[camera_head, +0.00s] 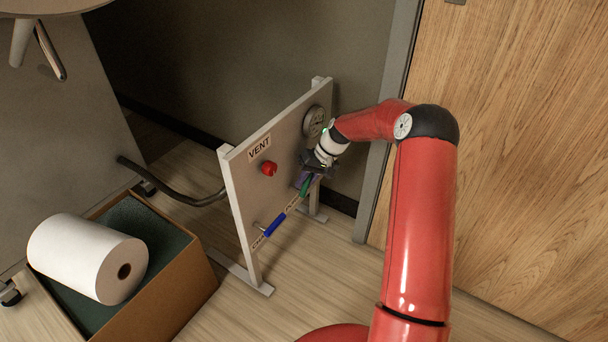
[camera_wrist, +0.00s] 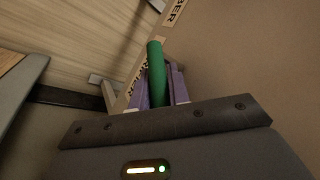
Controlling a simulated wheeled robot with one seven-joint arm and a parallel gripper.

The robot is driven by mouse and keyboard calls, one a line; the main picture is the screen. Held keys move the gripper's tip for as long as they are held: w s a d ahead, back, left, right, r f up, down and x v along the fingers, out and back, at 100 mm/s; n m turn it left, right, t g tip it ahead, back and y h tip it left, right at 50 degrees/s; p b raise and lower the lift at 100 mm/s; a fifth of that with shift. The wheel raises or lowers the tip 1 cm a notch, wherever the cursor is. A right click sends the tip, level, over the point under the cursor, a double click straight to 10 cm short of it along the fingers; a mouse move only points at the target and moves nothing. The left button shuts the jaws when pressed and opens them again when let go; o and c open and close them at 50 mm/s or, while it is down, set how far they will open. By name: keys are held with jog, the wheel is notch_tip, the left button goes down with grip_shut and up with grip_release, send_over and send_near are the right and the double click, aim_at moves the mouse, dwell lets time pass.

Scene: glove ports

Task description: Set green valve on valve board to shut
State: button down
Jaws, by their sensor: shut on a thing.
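The valve board (camera_head: 240,200) stands upright on feet on the floor, with a VENT label at its upper left. The green valve (camera_head: 306,186) is a green lever low on the right of the board, partly hidden by my gripper (camera_head: 309,175). In the wrist view the green valve (camera_wrist: 157,75) sits between the purple fingers of my gripper (camera_wrist: 160,88), which is shut on it. The lever's far end sticks out past the fingers. Its pivot is hard to make out.
A blue valve lever (camera_head: 274,224), a red knob (camera_head: 269,169) and a round gauge (camera_head: 315,121) are also on the board. A box (camera_head: 180,290) with a white roll (camera_head: 85,258) stands at the left. A wooden door (camera_head: 520,150) is at the right.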

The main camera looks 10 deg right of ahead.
jog(key=shift+w+d+f+m+g+y, duration=0.2)
jog(key=shift+f+g+y, duration=0.25)
jog(key=shift+g+y, duration=0.3)
jog(key=shift+w+d+f+m+g+y, duration=0.1)
jog(key=shift+d+f+m+g+y, duration=0.25)
jog(key=shift+g+y, duration=0.35)
jog(key=shift+s+a+f+y, duration=0.1)
jog(key=shift+y, duration=0.15)
jog(key=c, duration=1.3)
grip_release()
jog(key=shift+c, duration=0.2)
jog(key=shift+a+r, duration=0.1)
jog(key=shift+r, duration=0.15)
